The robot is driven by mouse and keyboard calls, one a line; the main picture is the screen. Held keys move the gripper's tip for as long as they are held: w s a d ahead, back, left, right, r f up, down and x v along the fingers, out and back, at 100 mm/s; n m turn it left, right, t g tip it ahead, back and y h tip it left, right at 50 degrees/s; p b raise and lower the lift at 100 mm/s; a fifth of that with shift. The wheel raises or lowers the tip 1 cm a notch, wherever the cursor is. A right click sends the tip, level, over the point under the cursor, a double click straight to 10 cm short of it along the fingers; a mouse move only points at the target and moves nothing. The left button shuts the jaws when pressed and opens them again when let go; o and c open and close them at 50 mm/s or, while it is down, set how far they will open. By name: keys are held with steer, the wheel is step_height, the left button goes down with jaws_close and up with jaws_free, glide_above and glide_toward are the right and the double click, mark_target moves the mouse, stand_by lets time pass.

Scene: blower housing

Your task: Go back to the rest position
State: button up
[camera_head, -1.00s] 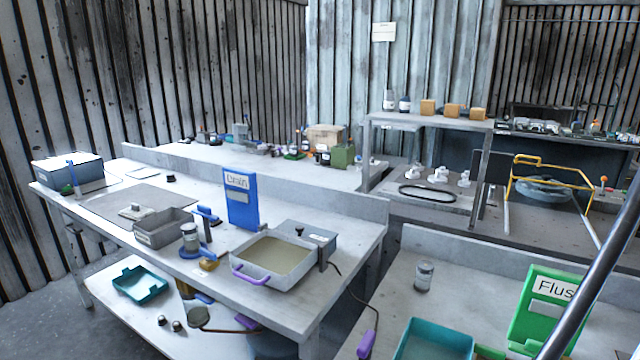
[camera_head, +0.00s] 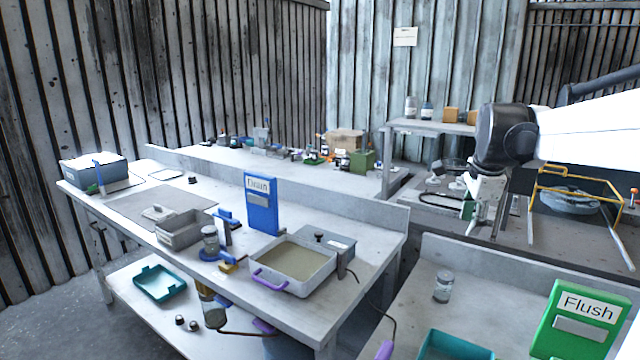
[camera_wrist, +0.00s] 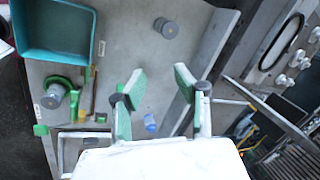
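My gripper (camera_head: 482,212) hangs from my white and black arm at the right of the head view, above the area behind the right bench. In the wrist view my gripper (camera_wrist: 160,82) shows two green-padded fingers spread apart with nothing between them. A grey-capped jar (camera_wrist: 165,27) stands on the bench beyond the fingertips, apart from them. A jar also shows on the right bench (camera_head: 443,287) in the head view.
A teal tray (camera_head: 455,346) and a green Flush sign (camera_head: 583,318) are on the right bench. The left bench holds a blue sign (camera_head: 262,203), a grey basin (camera_head: 292,262) and a grey bin (camera_head: 185,232). A yellow frame (camera_head: 580,172) stands behind my gripper.

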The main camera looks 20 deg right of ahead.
steer(key=a+n+t+y, duration=0.1)
steer(key=a+n+t, duration=0.2)
steer(key=a+n, duration=1.7)
steer(key=s+a+f+n, duration=0.1)
steer(key=s+a+f, duration=0.2)
steer(key=a, duration=0.3)
steer(key=s+a+f+n+t+y, duration=0.1)
steer(key=s+a+f, duration=0.3)
steer(key=a, duration=0.3)
steer(key=s+a+f+n, duration=0.1)
steer(key=s+a+f, duration=0.2)
steer(key=a, duration=0.3)
steer(key=shift+s+a+f+n+b, duration=0.15)
steer(key=shift+s+f+n+b, duration=0.05)
steer(key=shift+f+n+b, duration=0.2)
